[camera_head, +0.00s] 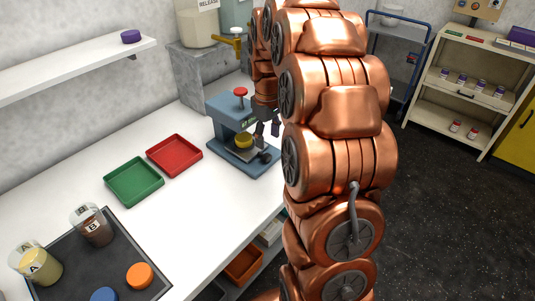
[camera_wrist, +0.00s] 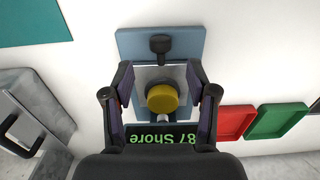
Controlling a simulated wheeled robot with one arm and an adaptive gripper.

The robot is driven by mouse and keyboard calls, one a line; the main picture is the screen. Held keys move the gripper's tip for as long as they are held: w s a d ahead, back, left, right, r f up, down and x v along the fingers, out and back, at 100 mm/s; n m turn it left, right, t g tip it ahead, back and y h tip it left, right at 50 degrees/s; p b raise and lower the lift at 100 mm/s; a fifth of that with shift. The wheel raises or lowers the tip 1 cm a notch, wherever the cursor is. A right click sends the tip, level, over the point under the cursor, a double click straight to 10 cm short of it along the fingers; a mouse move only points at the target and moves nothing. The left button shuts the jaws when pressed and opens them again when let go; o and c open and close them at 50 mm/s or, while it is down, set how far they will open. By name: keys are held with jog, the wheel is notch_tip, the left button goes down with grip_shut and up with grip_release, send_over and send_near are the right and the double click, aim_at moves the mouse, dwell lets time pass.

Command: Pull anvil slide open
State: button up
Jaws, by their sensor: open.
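A blue hardness tester (camera_head: 222,108) with a red top knob (camera_head: 240,92) stands on the white bench. A yellow puck (camera_head: 243,140) sits on its metal anvil slide (camera_head: 250,152), which has a black knob (camera_head: 265,157) at the front. In the wrist view the black knob (camera_wrist: 160,43) lies beyond the yellow puck (camera_wrist: 162,97), with the tester's display (camera_wrist: 165,137) nearer. My gripper (camera_wrist: 160,75) is open and empty, its fingers either side of the puck in the picture, short of the knob. In the head view my gripper (camera_head: 267,129) hangs just above the knob; contact is unclear.
A red tray (camera_head: 174,155) and a green tray (camera_head: 134,182) lie left of the tester. A dark mat (camera_head: 105,270) holds jars and coloured pucks at the front left. A grey block (camera_head: 200,75) stands behind. The bench's front edge is close to the tester.

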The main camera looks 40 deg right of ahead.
aim_at(267, 155)
jog(key=shift+f+p, duration=1.1)
jog(key=shift+f, duration=2.7)
grip_shut()
